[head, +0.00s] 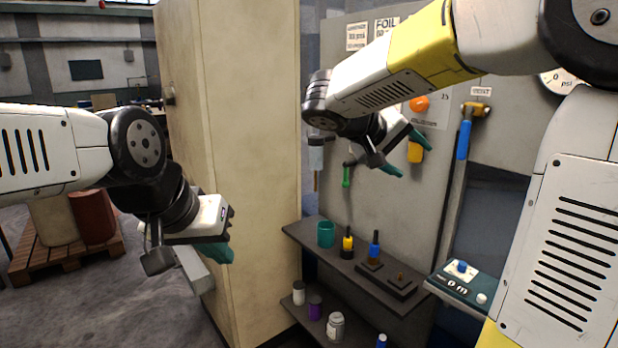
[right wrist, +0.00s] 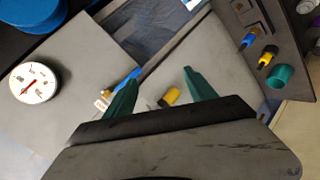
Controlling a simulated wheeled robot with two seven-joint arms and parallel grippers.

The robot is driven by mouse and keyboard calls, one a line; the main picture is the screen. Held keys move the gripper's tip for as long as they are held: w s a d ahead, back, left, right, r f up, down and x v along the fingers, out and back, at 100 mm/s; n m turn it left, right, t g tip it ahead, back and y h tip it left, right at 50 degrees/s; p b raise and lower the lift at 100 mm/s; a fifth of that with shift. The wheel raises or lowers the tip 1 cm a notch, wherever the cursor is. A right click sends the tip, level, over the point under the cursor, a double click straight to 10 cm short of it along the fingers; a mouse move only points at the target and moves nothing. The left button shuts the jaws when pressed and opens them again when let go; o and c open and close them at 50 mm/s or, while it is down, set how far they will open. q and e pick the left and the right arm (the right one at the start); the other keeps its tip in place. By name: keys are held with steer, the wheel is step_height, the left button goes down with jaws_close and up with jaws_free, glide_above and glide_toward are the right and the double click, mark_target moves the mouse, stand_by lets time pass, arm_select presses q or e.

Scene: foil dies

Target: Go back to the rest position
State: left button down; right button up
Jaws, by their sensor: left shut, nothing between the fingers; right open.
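My left gripper (head: 218,252) is at the left in the head view, beside the tall beige cabinet. Its green fingers are together with nothing between them. My right gripper (head: 412,156) is raised in front of the grey panel, above the upper shelf. Its green fingers are spread apart and empty; they also show in the right wrist view (right wrist: 158,92). No object touches either gripper that I can see.
The beige cabinet (head: 250,90) stands between my grippers. The dark upper shelf (head: 300,232) holds a teal cup (head: 326,234) and yellow-handled (head: 347,243) and blue-handled (head: 374,246) dies. A lower shelf holds several jars. A gauge (right wrist: 33,82) and a blue-handled tool (head: 463,140) are on the panel.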

steer(key=s+d+f+g+y, duration=0.1)
steer(key=s+f+g+y, duration=0.1)
steer(key=s+f+y, duration=0.7)
steer(key=s+a+f+t+y, duration=0.1)
steer(key=s+a+y, duration=0.2)
steer(key=s+a, duration=0.4)
steer(key=shift+s+a+f+m+t, duration=0.15)
steer(key=shift+s+m+t, duration=0.15)
steer(key=shift+s, duration=1.1)
